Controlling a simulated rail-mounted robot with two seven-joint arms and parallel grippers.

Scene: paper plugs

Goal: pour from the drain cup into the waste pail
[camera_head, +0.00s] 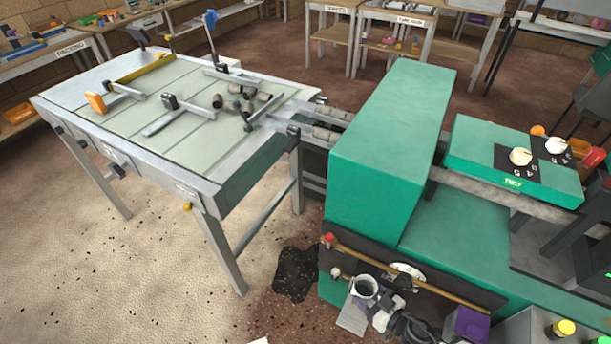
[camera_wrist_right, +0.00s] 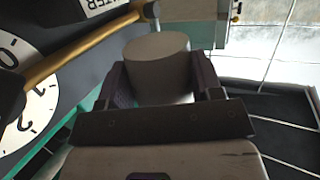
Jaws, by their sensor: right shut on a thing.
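The drain cup (camera_head: 364,287) is a small light-grey cup with a dark inside, in front of the green machine's lower panel. My right gripper (camera_head: 384,299) is shut on it. In the right wrist view the cup (camera_wrist_right: 158,62) shows as a plain grey cylinder between the two dark fingers of my right gripper (camera_wrist_right: 160,88). In the head view its mouth faces up towards the camera. I cannot tell what is in the cup. I cannot make out the waste pail in either view. My left gripper is not in view.
A brass pipe (camera_head: 440,288) with a red end runs across the panel close to the cup, and a white dial (camera_head: 407,271) sits behind it. A dark patch (camera_head: 297,272) lies on the floor left of the cup. A purple box (camera_head: 467,324) stands to the right.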

